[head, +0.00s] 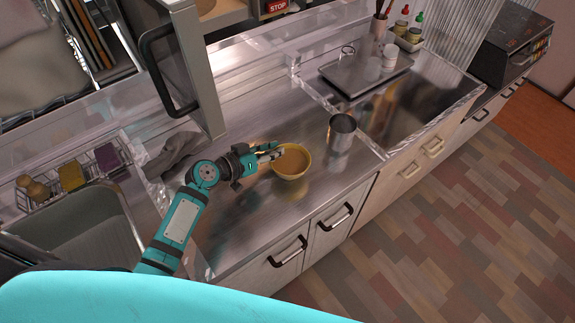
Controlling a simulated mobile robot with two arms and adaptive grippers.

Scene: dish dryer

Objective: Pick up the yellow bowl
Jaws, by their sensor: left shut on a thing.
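The yellow bowl (291,163) is upright on or just above the steel counter, near the counter's front edge. I cannot tell whether it touches the counter. My left gripper (271,152) reaches in from the left and is shut on the bowl's left rim. The far finger shows at the rim; the rest of the grip is hard to make out at this size. My right gripper is not in the head view.
A metal cup (341,133) stands right of the bowl. A grey cloth (172,152) lies to the left, beside a sink (85,225). A tray (365,73) with a white cup (389,58) is farther back. A dark door handle (158,70) juts out behind the arm.

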